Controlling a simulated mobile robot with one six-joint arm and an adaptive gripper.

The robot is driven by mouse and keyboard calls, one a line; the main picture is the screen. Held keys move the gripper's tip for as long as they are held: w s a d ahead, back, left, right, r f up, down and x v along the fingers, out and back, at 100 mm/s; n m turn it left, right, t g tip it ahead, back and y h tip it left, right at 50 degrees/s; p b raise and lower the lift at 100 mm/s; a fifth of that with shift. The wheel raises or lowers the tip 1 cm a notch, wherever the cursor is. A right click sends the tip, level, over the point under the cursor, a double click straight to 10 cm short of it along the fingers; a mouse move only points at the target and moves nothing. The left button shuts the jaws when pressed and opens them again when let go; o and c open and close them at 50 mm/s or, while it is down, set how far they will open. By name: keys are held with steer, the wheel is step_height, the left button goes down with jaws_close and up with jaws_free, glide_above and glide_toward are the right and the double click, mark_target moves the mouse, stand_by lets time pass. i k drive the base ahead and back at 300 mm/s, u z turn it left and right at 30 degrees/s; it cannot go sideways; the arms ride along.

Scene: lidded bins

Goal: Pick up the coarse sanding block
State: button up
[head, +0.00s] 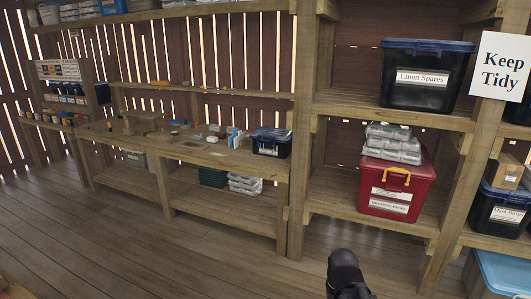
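No object can be made out surely as the coarse sanding block. Several small items lie on the wooden workbench (235,163) at the left, too small to tell apart; among them are an orange piece (197,126) and a white piece (212,139). My gripper (343,258) shows as a dark shape at the bottom, right of centre. It is far in front of the bench and the shelves and touches nothing that I can see. Its fingers cannot be made out.
A dark blue-lidded bin (271,142) stands at the bench's right end. A red bin (399,186) with clear boxes on top and a "Linen Spares" bin (424,85) fill the middle shelves. A "Keep Tidy" sign (501,64) hangs right. The wooden floor (140,235) before the bench is clear.

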mark_target(221, 135)
steer(key=u, duration=0.05)
steer(key=i, duration=3.15)
steer(key=u, duration=1.5)
